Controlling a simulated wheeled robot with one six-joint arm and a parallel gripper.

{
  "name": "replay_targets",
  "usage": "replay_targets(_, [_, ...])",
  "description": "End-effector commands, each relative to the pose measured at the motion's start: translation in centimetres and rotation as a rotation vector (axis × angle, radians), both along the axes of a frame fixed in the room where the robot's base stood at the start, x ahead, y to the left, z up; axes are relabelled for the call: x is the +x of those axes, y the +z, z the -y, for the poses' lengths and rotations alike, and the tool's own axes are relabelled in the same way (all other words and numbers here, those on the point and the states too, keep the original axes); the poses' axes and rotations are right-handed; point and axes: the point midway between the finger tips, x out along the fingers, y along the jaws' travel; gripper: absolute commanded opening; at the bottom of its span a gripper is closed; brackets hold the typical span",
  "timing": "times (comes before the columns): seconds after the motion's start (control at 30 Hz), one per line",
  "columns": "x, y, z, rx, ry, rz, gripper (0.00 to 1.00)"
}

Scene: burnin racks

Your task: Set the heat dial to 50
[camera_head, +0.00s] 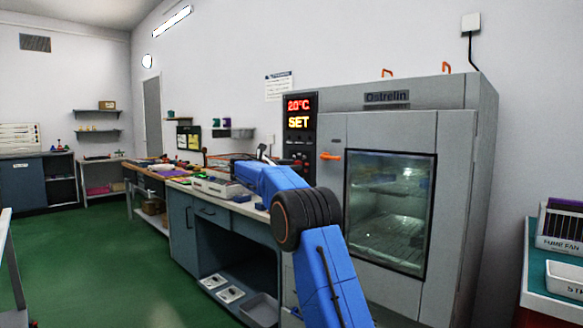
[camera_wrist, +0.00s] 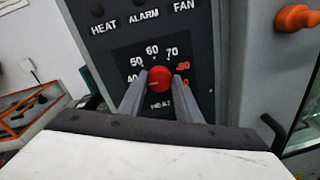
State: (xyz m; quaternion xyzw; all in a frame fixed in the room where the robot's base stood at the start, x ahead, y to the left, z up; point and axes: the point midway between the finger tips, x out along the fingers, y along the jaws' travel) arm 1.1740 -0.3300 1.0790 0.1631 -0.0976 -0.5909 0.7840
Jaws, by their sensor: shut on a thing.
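The red heat dial (camera_wrist: 160,73) sits on the dark control panel (camera_wrist: 112,48) in the wrist view, with HEAT printed below it. Numbers run around it from 40 at the left over 60 at the top to red figures at the right. A faint light mark shows on the dial's left side, toward 40, but it is too small to read exactly. My gripper (camera_wrist: 160,80) is shut on the dial, one finger on each side. In the head view my arm reaches toward the panel; the dial cannot be made out there.
The oven (camera_head: 464,150) has a glass door (camera_head: 390,212) and an orange handle (camera_head: 331,156). Its display (camera_head: 299,113) reads 20°C and SET. HEAT, ALARM and FAN labels stand above the dial. A cluttered bench (camera_head: 210,206) stands left of the oven. The green floor is clear at left.

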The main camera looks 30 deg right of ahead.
Motion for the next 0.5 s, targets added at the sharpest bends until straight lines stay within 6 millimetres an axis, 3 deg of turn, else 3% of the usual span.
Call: replay_targets(0.5, [-0.27,-0.08,0.05,0.165,-0.001,0.452,0.08])
